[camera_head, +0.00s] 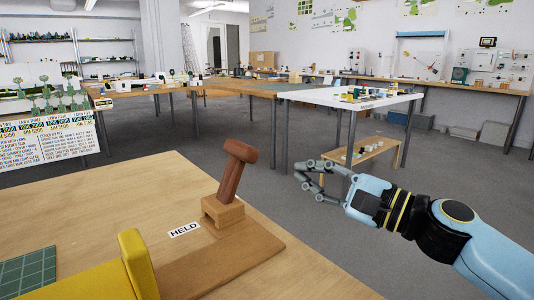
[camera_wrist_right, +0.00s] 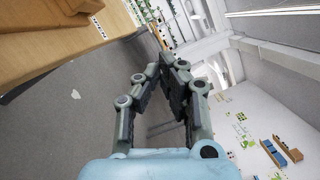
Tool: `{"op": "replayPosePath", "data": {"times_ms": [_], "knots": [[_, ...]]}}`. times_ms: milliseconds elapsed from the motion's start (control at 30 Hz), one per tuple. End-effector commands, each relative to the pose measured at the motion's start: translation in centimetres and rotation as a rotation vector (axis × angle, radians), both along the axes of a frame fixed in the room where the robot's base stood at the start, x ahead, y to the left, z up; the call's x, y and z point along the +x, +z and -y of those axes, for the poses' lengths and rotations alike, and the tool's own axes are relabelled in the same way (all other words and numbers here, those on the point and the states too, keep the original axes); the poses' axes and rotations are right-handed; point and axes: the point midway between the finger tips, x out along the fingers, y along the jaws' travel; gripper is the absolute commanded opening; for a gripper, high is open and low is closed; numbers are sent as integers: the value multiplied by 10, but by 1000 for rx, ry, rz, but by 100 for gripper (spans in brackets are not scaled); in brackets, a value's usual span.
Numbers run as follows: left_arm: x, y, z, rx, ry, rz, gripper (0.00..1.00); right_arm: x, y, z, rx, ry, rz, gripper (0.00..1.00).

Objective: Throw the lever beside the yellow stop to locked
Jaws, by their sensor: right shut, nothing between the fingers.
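The lever (camera_head: 236,172) is a reddish-brown wooden handle with a thick crosspiece on top. It rises from a small wooden block (camera_head: 223,212) on a wooden base board (camera_head: 225,262) and leans to the right. My left gripper is out of view.
The wooden table (camera_head: 120,203) is mostly bare behind the lever. A green gridded mat (camera_head: 28,272) lies at its left front corner. Grey floor (camera_head: 290,215) lies beyond its right edge. A white-topped table (camera_head: 345,98) and a low wooden bench (camera_head: 367,150) stand farther back.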

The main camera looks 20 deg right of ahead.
Motion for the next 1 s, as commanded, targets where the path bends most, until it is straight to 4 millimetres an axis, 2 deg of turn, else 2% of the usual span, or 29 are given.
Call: {"op": "replayPosePath", "data": {"times_ms": [33,267,400,533,1000], "knots": [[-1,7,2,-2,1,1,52,11,8,-7,6,-2,4,0],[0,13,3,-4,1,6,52,50,9,-33,4,1,1,0],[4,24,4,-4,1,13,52,40,19,-52,3,1,0,0],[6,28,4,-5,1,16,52,36,22,-61,1,1,0,0],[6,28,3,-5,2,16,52,35,22,-65,-2,1,-1,0]]}}
